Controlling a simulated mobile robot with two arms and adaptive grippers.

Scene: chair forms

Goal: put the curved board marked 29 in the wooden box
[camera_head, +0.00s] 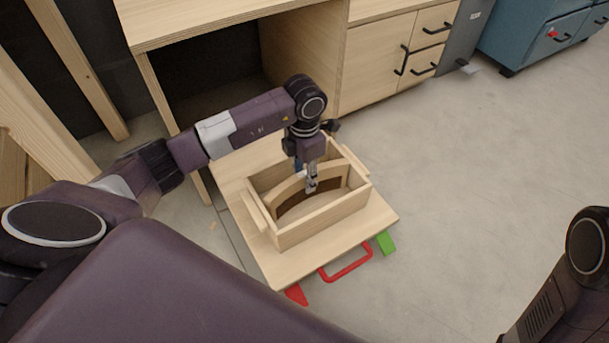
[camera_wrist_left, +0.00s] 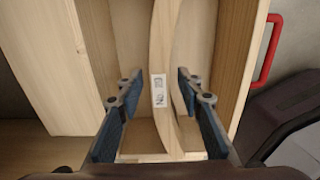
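The wooden box (camera_head: 322,218) is open-topped and sits on a low wooden platform. A curved pale wood board (camera_head: 288,190) stands on edge inside it, arching along its length. In the left wrist view the board (camera_wrist_left: 165,40) carries a small white label (camera_wrist_left: 159,91), whose print is too small to read surely. My left gripper (camera_head: 311,187) points down into the box at the board. In the left wrist view its fingers (camera_wrist_left: 160,80) are apart on either side of the board, with gaps showing on both sides. My right gripper is out of view.
The platform (camera_head: 278,268) has a red handle (camera_head: 347,264) and red and green corner pieces. A wooden desk with drawers (camera_head: 376,68) stands behind. A blue cabinet (camera_head: 520,38) is at the far right. The floor at right is clear.

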